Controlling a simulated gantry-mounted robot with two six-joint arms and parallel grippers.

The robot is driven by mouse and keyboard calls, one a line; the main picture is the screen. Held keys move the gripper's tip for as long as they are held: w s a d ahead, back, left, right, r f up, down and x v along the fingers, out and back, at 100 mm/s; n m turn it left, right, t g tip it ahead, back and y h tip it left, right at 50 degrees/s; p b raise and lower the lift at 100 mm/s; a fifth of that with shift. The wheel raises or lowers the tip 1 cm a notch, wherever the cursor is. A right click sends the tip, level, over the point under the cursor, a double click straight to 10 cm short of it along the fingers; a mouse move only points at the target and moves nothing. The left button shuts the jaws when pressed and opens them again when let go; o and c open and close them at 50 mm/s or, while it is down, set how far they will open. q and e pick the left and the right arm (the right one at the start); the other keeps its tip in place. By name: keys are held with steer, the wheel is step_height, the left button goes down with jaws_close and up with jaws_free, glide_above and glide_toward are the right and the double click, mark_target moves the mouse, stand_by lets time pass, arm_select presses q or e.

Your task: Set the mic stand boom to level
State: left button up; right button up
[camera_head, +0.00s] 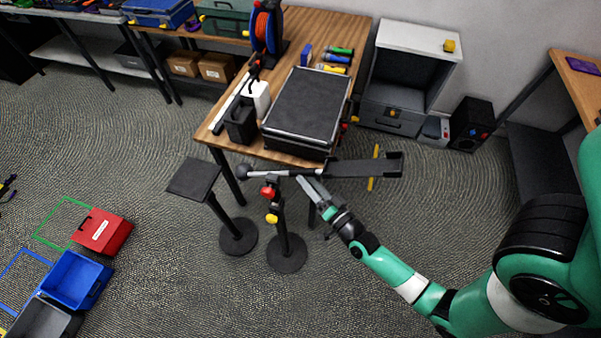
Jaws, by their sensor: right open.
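The mic stand's boom (345,169) runs nearly horizontally across the picture, with a dark ball at its left end and a wide, flat dark section to the right. Its upright (282,233) stands on a round black base (287,254). A red knob (268,191) sits near the pivot and a yellow knob (272,218) lower on the upright. A thin yellow bar (376,152) crosses the boom's right part in the picture. My right gripper (309,186) is open just below the boom, right of the pivot; I cannot tell whether it touches. My left gripper is out of view.
A wooden table (222,113) behind the boom carries a black case (308,101), a cable reel (266,30) and bottles. A second stand with a square dark plate (194,179) is at left. Red (103,232) and blue (76,280) bins lie on the floor; the floor at front centre is clear.

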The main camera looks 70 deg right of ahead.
mark_target(301, 171)
steer(key=x, duration=0.4)
steer(key=shift+w+d, duration=0.1)
steer(key=shift+w, duration=0.15)
jaws_close()
stand_by(1.1)
